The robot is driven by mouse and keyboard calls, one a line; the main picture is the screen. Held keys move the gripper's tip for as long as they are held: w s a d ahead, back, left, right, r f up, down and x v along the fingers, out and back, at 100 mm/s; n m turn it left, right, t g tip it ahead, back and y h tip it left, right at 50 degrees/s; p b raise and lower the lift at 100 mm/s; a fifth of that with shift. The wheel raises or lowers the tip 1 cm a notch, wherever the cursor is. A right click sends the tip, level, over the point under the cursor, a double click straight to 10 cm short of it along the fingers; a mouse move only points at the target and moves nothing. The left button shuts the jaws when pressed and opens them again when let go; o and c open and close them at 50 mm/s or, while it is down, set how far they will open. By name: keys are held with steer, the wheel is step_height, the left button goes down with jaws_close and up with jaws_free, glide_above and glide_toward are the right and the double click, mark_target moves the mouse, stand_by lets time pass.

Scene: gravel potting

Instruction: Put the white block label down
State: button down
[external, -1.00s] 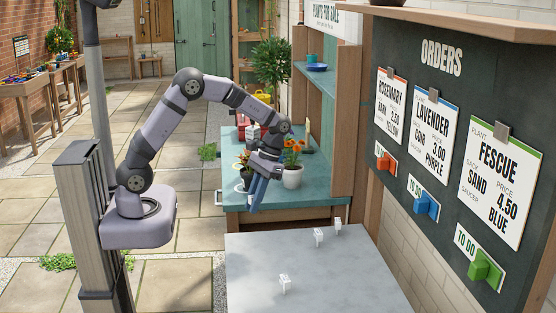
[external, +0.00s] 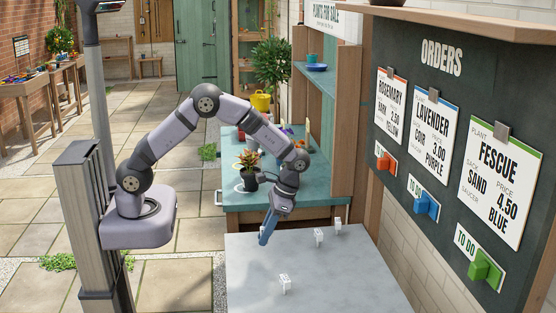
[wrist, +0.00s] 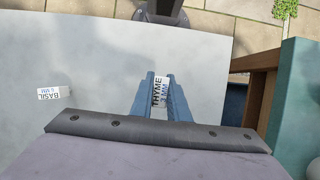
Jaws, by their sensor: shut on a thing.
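The white block label (wrist: 160,92) reads "THYME 3 MM" and sits between the blue fingertips of my gripper in the wrist view. My gripper (external: 265,239) is shut on it and points down over the far left part of the grey table (external: 345,285).
A white block reading "BASIL 6 MM" (wrist: 53,92) stands on the grey table; other white blocks (external: 319,237) (external: 338,226) stand farther right. The teal bench (external: 310,202) holds a potted plant (external: 249,168).

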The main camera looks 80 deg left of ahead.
steer(key=w+d+r+m, duration=0.1)
steer(key=d+r, duration=0.1)
steer(key=d, duration=0.4)
step_height(320, 180, up, 3)
steer(key=n+t+h, duration=0.5)
steer(key=n, duration=1.4)
glide_above(307, 294)
steer(key=a, duration=0.1)
steer(key=shift+y, duration=0.3)
steer(key=shift+a+f+p, duration=0.2)
steer(key=shift+f+p, duration=0.5)
steer(key=shift+f, duration=4.2)
steer(key=shift+f, duration=0.15)
steer(key=c, duration=1.7)
jaws_free()
